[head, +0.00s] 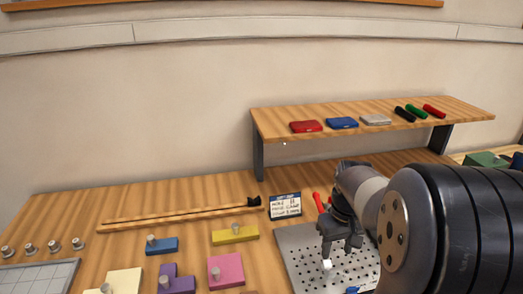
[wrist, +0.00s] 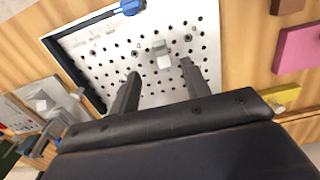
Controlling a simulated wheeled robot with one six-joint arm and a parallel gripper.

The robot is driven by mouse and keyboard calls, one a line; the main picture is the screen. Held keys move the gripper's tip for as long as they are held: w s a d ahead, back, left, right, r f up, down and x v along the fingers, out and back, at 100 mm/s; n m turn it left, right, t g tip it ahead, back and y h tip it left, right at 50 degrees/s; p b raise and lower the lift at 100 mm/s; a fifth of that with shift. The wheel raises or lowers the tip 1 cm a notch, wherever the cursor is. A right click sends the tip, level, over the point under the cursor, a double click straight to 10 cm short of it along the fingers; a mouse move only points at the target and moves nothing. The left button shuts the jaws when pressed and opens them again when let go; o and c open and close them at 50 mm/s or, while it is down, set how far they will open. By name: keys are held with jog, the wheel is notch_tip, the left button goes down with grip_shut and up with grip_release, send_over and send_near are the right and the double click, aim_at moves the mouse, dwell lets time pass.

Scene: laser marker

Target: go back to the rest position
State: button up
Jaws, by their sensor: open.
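My gripper (head: 341,246) hangs over the perforated metal plate (head: 300,250) at the right of the bench in the head view. In the wrist view its two dark fingers (wrist: 160,80) are spread apart above the plate (wrist: 100,55). A small light block with a grey part (wrist: 163,56) shows on the plate just beyond the fingertips, between them in the picture. It also shows as a white block (head: 327,264) below the gripper in the head view. Nothing is visibly held. I cannot tell the gap in height between the fingers and the block.
A raised shelf (head: 375,109) with red, blue and grey boxes and several markers stands behind. Yellow (head: 235,236), pink (head: 228,271), blue (head: 161,246) and purple pieces lie left of the plate. A small sign (head: 285,206) stands behind it. A blue clamp (wrist: 131,7) sits at the plate's edge.

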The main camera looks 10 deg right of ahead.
aim_at(332, 270)
notch_tip(332, 270, down, 9)
jog(key=shift+r, duration=0.45)
jog(key=shift+f, duration=0.1)
